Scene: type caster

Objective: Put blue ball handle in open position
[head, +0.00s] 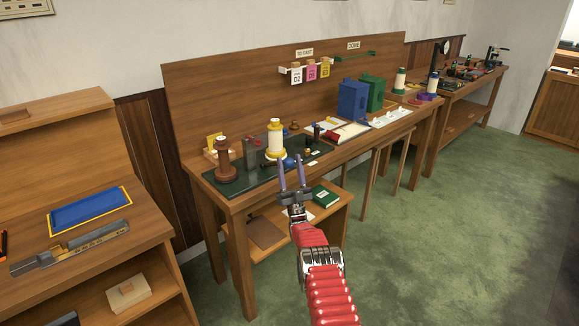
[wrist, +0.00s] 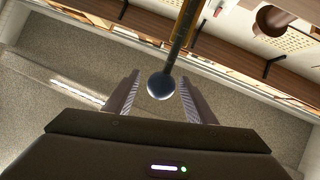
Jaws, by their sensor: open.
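The blue ball (wrist: 160,86) sits at the end of a dark rod and shows in the wrist view between the fingers of my gripper (wrist: 159,80). My gripper is open, with a gap on each side of the ball. In the head view, my gripper (head: 291,163) is at the front edge of the middle workbench, and a dark blue ball (head: 289,162) shows between its fingertips. The fixture that the handle belongs to is small and partly hidden in the head view. I cannot tell the handle's position from these frames.
The workbench carries a dark green mat (head: 240,188), a brown spool (head: 225,165), a cream spool (head: 275,140) and a grey block (head: 250,153). Blue (head: 352,102) and green boxes stand further right. A lower shelf holds a green book (head: 326,197). The floor in front is clear.

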